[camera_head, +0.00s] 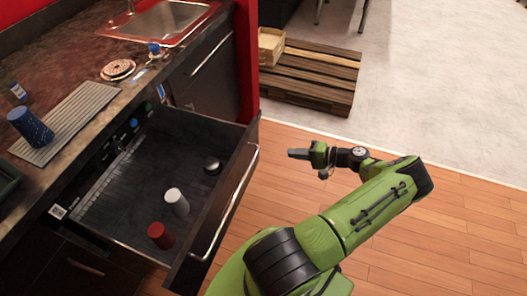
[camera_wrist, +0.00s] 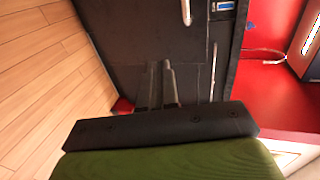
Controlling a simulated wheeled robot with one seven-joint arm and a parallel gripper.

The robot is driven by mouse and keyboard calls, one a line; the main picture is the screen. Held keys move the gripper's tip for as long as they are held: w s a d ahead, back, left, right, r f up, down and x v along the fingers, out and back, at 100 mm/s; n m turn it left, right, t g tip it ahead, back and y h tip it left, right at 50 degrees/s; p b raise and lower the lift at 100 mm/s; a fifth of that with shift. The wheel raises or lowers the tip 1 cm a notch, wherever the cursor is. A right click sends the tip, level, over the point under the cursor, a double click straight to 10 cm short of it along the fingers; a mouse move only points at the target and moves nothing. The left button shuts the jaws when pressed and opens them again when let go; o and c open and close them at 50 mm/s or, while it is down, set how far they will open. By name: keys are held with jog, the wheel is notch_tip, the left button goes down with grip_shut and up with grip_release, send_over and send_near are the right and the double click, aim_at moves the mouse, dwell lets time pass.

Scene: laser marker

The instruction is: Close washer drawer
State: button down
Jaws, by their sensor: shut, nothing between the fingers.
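The washer drawer (camera_head: 120,200) is pulled far out from under the counter in the head view. Its dark front panel has a long metal handle (camera_head: 232,205) on the outer face. A red cup (camera_head: 160,236), a white cup (camera_head: 176,202) and a small dark round item (camera_head: 212,166) are inside it. My gripper (camera_head: 298,154) is shut and empty, to the right of the drawer front and apart from it, over the floor side. In the wrist view the shut fingers (camera_wrist: 160,80) show against dark cabinet fronts. I cannot tell which front is the drawer there.
The counter holds a sink (camera_head: 165,22), a grey drying mat (camera_head: 68,125) and a blue cup (camera_head: 30,127). A wooden pallet (camera_head: 310,75) with a box stands at the back beyond a red wall end (camera_head: 246,60). Wooden floor (camera_head: 430,235) is clear on the right.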

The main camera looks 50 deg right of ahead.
aim_at(251, 147)
jog(key=x, duration=0.4)
jog(key=b+x, duration=0.1)
jog(key=x, duration=0.7)
jog(key=shift+w+a+r+b, duration=0.3)
jog(key=shift+w+a+b, duration=0.05)
jog(key=shift+w, duration=0.05)
jog(key=shift+w+a, duration=0.1)
jog(key=shift+w, duration=0.2)
